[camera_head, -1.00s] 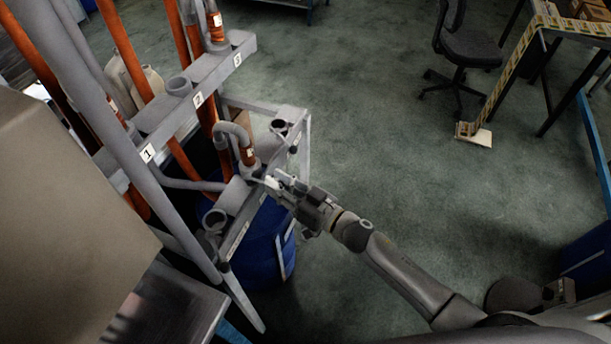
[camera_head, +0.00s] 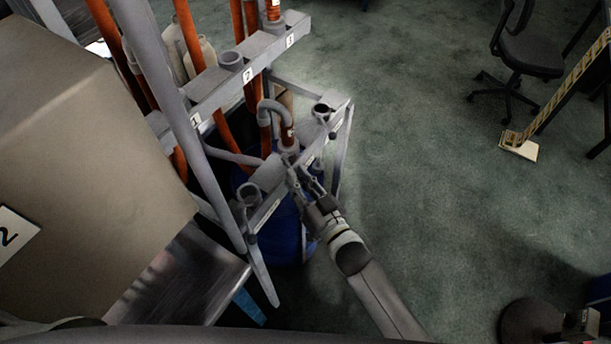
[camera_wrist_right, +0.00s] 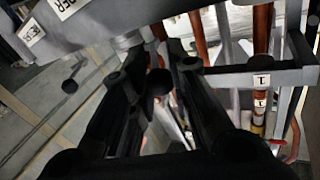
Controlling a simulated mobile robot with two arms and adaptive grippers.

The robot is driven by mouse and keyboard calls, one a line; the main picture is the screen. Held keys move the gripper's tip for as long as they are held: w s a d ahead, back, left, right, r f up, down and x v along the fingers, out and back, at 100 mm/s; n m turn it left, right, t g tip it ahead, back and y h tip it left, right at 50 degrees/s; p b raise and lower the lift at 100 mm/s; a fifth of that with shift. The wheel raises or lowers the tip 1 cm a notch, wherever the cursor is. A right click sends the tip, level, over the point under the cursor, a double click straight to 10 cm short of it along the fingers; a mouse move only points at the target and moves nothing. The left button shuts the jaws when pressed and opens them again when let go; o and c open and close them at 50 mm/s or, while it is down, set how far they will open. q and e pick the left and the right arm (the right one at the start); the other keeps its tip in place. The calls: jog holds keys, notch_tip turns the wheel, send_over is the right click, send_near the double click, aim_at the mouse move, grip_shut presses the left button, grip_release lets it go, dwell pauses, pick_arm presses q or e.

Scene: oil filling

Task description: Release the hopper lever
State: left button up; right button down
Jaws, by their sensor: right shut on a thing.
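My right gripper (camera_head: 300,182) is at the front rail of the grey pipe rack (camera_head: 203,102), just below a bent pipe with an orange section (camera_head: 287,133). Its jaws are shut on what appears to be the hopper lever, which the fingers mostly hide. In the right wrist view, the dark fingers (camera_wrist_right: 158,60) reach up to a grey rail with labels, and a dark round part (camera_wrist_right: 158,82) shows between them. I cannot tell the lever's exact angle. My left gripper is not in view.
A large beige box (camera_head: 90,150) fills the left side, above a metal table (camera_head: 180,290). A blue drum (camera_head: 285,228) stands under the rack.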

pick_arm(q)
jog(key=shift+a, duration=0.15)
pick_arm(e)
jog(key=shift+s+a, duration=0.2)
jog(key=shift+a, duration=0.15)
jog(key=c, duration=1.3)
grip_release()
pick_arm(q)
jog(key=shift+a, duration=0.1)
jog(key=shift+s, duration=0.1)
pick_arm(e)
jog(key=shift+d, duration=0.15)
jog(key=v, duration=1.1)
jog(key=shift+s+d, duration=0.15)
jog(key=shift+s, duration=0.2)
